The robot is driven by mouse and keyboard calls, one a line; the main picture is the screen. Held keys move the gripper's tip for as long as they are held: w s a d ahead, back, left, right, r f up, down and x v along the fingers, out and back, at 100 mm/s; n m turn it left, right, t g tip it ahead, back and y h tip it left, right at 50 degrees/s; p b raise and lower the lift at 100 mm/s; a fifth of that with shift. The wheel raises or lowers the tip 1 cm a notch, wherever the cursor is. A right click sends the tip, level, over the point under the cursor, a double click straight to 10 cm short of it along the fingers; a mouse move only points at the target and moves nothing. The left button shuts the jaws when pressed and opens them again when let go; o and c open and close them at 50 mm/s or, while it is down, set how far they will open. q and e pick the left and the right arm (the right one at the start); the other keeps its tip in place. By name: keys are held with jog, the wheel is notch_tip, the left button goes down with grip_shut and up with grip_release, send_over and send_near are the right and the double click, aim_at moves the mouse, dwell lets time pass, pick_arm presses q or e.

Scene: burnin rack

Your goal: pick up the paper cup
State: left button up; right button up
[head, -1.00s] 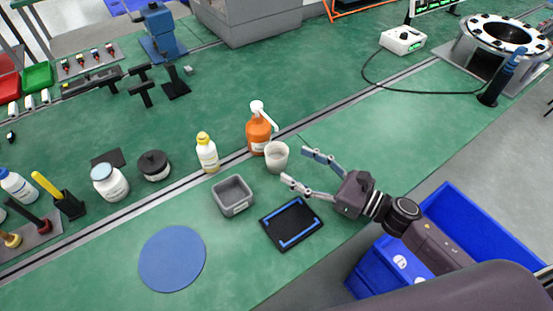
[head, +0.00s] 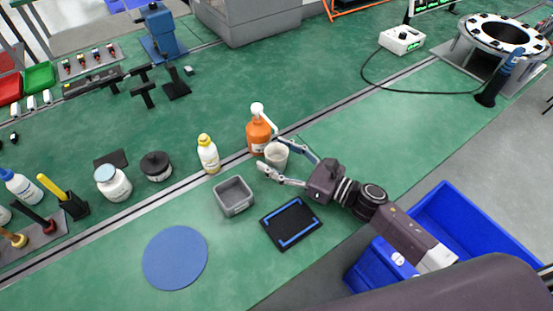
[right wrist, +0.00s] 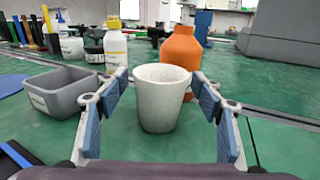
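The paper cup (head: 277,155) is pale grey-white and stands upright on the green bench, just in front of the orange pump bottle. In the right wrist view the cup (right wrist: 160,98) stands in the middle, between the fingertips. My right gripper (head: 270,155) is open, with one finger on each side of the cup. In the right wrist view the right gripper's (right wrist: 158,85) blue pads show small gaps to the cup. My left gripper is not in view.
The orange bottle (head: 258,132) stands close behind the cup. A white yellow-capped bottle (head: 208,154), a grey bin (head: 234,208) and a black-and-blue tray (head: 292,223) are left and in front. The bench right of the cup is clear.

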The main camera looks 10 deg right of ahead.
jog(key=c, duration=1.1)
jog(key=shift+r, duration=0.15)
jog(key=shift+r, duration=1.3)
jog(key=b+v, duration=0.1)
jog(key=v, duration=0.3)
jog(key=b+v, duration=0.1)
jog(key=v, duration=0.3)
jog(key=b+v, duration=0.1)
jog(key=v, duration=0.4)
jog(key=shift+s+r+b, duration=0.1)
jog(key=shift+r+b, duration=0.15)
jog(key=shift+b, duration=0.15)
jog(key=shift+b+v, duration=0.4)
jog(key=shift+v, duration=1.95)
jog(key=shift+d+r, duration=0.1)
jog(key=shift+r, duration=0.1)
